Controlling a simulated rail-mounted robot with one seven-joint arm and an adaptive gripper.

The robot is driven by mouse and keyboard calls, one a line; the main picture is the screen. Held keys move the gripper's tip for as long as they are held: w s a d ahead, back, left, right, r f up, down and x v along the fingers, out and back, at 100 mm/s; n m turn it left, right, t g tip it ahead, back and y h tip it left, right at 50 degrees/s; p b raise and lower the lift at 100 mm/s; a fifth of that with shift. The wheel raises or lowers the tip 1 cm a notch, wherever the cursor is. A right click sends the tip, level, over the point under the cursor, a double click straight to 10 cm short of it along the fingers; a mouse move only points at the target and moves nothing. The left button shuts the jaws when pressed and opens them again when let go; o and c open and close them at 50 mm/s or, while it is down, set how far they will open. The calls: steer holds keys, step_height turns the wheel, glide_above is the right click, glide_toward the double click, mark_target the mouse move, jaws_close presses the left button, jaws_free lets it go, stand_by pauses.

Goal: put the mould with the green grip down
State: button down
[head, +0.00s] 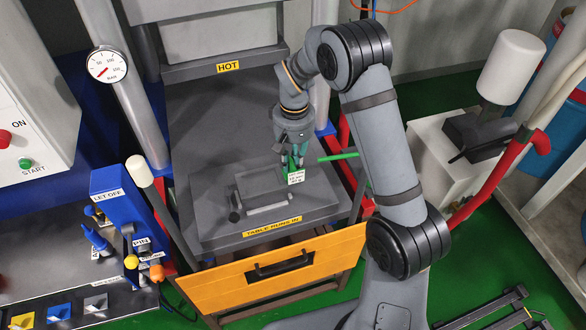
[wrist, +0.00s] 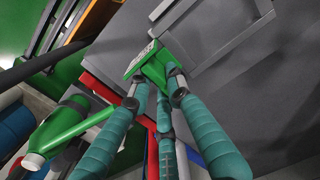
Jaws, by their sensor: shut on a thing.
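My gripper (head: 293,160) has teal fingers and is shut on the green grip (wrist: 153,68), over the right part of the dark grey press table (head: 210,195). A white label with small print (head: 296,177) hangs at the grip, too small to read. A grey rectangular mould-like block (head: 262,187) with a raised edge lies at the table's middle, left of my fingertips. In the wrist view a grey frame (wrist: 215,45) shows just beyond the grip. I cannot tell whether the grip joins this block, nor whether there is a gap under it. The fingers hide part of the grip.
An orange drawer front (head: 280,262) with a black handle stands below the table's front edge. A green rod (head: 338,156) sticks out right of the gripper, beside a red rail (head: 357,180). The table's left and back parts are clear. A blue LET OFF unit (head: 118,195) stands left.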

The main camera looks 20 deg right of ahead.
steer(key=shift+f+p, duration=0.55)
steer(key=shift+f, duration=1.4)
steer(key=shift+f, duration=0.1)
steer(key=c, duration=2.1)
jaws_free()
steer(key=shift+f, duration=0.15)
steer(key=o, duration=0.5)
steer(key=shift+c, duration=0.2)
step_height(320, 180, up, 12)
steer(key=b, duration=0.2)
steer(key=shift+r, duration=0.25)
steer(key=shift+d, duration=0.1)
